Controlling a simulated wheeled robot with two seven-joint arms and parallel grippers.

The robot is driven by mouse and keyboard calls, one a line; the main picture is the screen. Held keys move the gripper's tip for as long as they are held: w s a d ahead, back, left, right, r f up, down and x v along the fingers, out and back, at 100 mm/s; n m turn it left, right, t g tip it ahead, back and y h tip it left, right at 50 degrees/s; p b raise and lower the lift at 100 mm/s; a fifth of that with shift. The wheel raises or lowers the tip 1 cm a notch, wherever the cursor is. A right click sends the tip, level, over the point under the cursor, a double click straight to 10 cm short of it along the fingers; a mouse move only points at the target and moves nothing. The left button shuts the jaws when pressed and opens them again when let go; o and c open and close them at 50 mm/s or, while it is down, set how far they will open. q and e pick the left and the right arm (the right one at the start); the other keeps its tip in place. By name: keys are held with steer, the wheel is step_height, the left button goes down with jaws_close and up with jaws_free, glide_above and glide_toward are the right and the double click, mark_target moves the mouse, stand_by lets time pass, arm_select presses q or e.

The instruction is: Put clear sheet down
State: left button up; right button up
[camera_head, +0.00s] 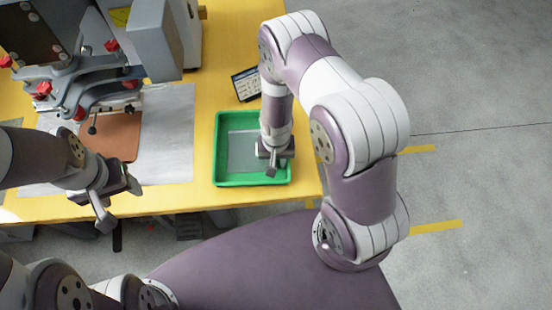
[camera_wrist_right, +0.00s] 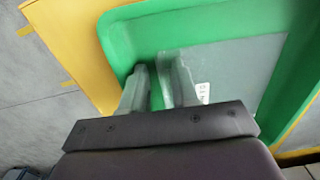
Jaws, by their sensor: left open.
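The clear sheet (camera_head: 243,152) looks like a flat grey, see-through panel lying in the green tray (camera_head: 218,170). In the right wrist view the sheet (camera_wrist_right: 235,65) fills much of the tray floor, with a small white label near my finger. My right gripper (camera_head: 273,164) is down inside the tray at its right side, over the sheet's edge. Its two fingers (camera_wrist_right: 160,88) stand a little apart with green showing between them. Whether they touch the sheet is hard to tell. My left gripper (camera_head: 120,208) is open and empty near the table's front edge.
A welding machine (camera_head: 155,40) with red-knobbed clamps stands at the back left of the yellow table (camera_head: 215,60). A brown plate (camera_head: 122,135) lies on a pale mat (camera_head: 175,120) under it. A small dark display (camera_head: 246,84) stands behind the tray.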

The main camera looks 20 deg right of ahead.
steer(key=s+r+n, duration=0.2)
steer(key=s+r, duration=0.1)
steer(key=r, duration=0.9)
steer(key=s+d+r+n+t, duration=0.1)
steer(key=s+r+n, duration=0.1)
steer(key=r, duration=1.1)
steer(key=shift+s, duration=0.6)
